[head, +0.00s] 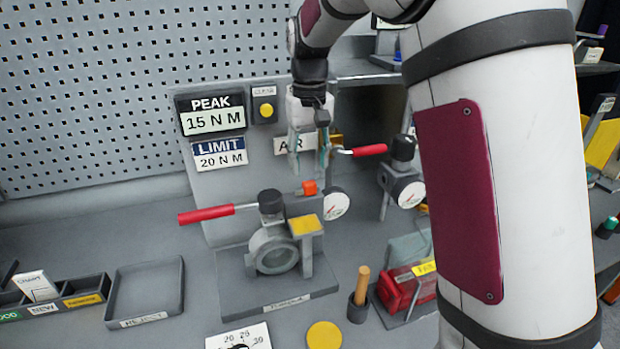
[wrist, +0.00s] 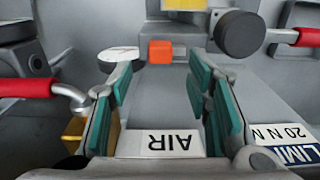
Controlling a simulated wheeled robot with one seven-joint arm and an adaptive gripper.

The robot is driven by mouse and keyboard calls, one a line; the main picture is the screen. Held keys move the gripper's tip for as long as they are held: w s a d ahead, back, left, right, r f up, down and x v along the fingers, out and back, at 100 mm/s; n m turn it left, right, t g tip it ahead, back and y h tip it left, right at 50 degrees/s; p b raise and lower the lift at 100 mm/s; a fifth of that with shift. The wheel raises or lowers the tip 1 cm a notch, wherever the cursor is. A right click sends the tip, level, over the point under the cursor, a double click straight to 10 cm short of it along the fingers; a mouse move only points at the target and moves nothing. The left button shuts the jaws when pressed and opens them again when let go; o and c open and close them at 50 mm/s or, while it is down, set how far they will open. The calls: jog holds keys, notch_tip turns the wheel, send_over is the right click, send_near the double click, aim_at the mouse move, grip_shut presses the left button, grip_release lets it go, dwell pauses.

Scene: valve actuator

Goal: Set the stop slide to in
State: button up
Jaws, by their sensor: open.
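A small orange block (head: 309,187) sits on the valve fixture, beside a round gauge (head: 336,203) and above a yellow plate (head: 305,225). It may be the stop slide; no label on it can be read. It also shows in the wrist view (wrist: 160,52), ahead of the fingertips and roughly centred between them. My gripper (head: 309,166) points down just above the orange block, in front of the upright panel. Its teal-padded fingers (wrist: 160,82) are apart with nothing between them. I see no contact with the block.
A red-handled lever (head: 206,213) extends left from the fixture. Another red handle (head: 369,150) is close to the right of my gripper. The AIR label (wrist: 160,143) is on the panel behind the fingers. An empty REJECT tray (head: 145,290) stands to the left.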

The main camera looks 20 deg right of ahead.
aim_at(309, 182)
notch_tip(309, 182, down, 6)
jog(key=shift+r+p, duration=0.15)
jog(key=shift+p, duration=0.25)
jog(key=shift+c, duration=0.2)
